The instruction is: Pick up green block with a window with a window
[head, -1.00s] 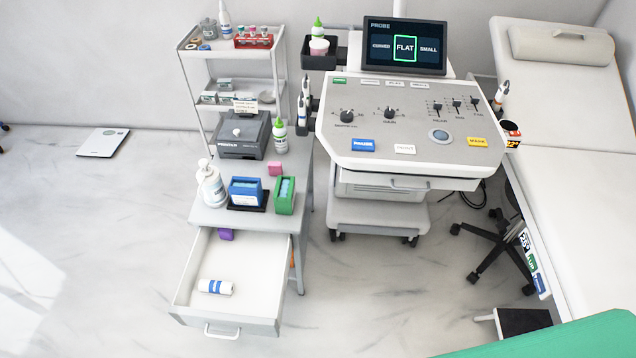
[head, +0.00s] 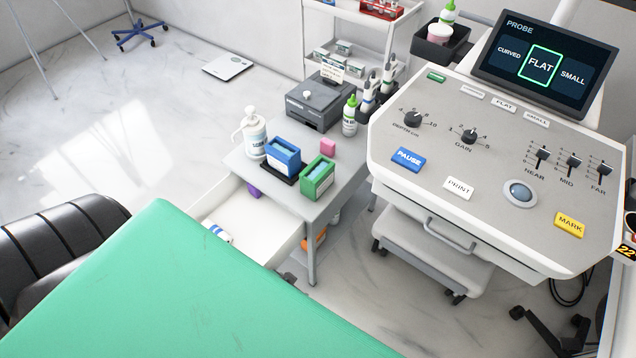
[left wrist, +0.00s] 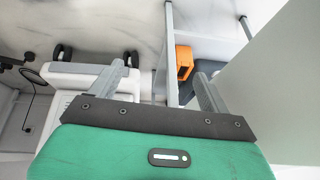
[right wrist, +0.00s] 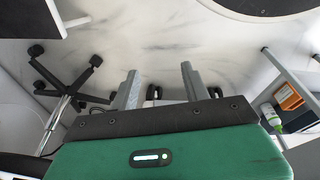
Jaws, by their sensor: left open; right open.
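The green block (head: 318,178) stands upright on the grey cart top, at its front edge, with a pale blue window or filling showing in its open face. A similar blue block (head: 283,157) stands beside it to the left on a dark base. My left gripper (left wrist: 160,80) is open and empty in the left wrist view, with the cart's frame and an orange thing beyond it. My right gripper (right wrist: 158,80) is open and empty in the right wrist view, above the floor. Neither gripper's fingers show in the head view, and no green block shows in the wrist views.
A pink block (head: 328,146), pump bottle (head: 254,137), green-capped bottle (head: 350,118) and dark grey box (head: 322,103) crowd the cart top. The open drawer (head: 255,226) juts out below. The control console (head: 480,150) stands close on the right.

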